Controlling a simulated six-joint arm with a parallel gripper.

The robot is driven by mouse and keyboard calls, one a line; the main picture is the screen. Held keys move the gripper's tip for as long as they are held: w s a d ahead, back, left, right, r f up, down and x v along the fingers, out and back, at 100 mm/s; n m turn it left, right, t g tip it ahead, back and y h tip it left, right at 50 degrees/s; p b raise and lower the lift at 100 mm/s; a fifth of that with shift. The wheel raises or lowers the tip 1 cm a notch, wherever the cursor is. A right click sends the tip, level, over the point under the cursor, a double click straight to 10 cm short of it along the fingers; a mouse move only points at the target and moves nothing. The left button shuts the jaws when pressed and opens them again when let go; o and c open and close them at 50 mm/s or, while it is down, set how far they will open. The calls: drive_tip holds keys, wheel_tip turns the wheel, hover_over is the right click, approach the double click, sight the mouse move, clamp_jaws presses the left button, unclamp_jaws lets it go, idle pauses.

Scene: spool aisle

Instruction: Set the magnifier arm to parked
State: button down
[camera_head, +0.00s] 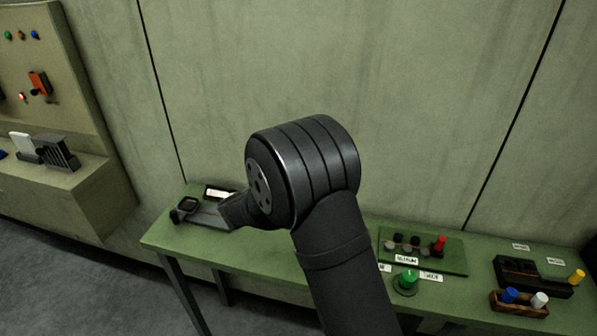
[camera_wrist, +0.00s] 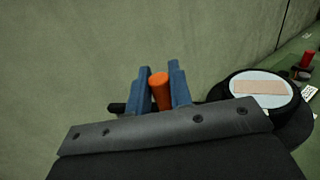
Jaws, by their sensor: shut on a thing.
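In the wrist view, my gripper (camera_wrist: 160,82) has its two blue fingers on either side of an upright orange peg (camera_wrist: 160,91) and is shut on it. The peg looks like a handle; what it joins to below is hidden by my gripper's grey body. To its right is a round black-rimmed piece (camera_wrist: 262,86) with a pale face and a tan strip. It may be the magnifier head, but I cannot be sure. In the head view my arm covers much of the table's left part, and the fingers and peg cannot be made out.
The green table (camera_head: 160,236) stands against a panelled wall. On its right are a green board (camera_head: 447,262) with several pegs, a green knob (camera_head: 409,277), and a wooden holder (camera_head: 520,303) with blue and white pegs. A beige panel station (camera_head: 95,190) stands at left.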

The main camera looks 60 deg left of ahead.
drive_tip(key=shift+w, duration=0.1)
drive_tip(key=shift+w+a+n+g+y, duration=0.25)
drive_tip(key=shift+w+n+g+y, duration=0.55)
drive_tip(key=shift+n+g+y, duration=0.65)
drive_tip(key=shift+w+a+n+g+y, duration=0.3)
drive_tip(key=shift+w+n+g+y, duration=0.7)
drive_tip(key=shift+y, duration=0.8)
drive_tip(key=shift+w+a+n+g+y, duration=0.25)
drive_tip(key=shift+w+n+g+y, duration=0.3)
drive_tip(key=shift+n+g+y, duration=0.75)
drive_tip(key=shift+n+y, duration=0.25)
drive_tip(key=shift+y, duration=0.2)
drive_tip(key=c, duration=1.3)
unclamp_jaws()
drive_tip(key=shift+c, duration=0.2)
drive_tip(key=v, duration=1.7)
drive_tip(key=shift+s, duration=0.2)
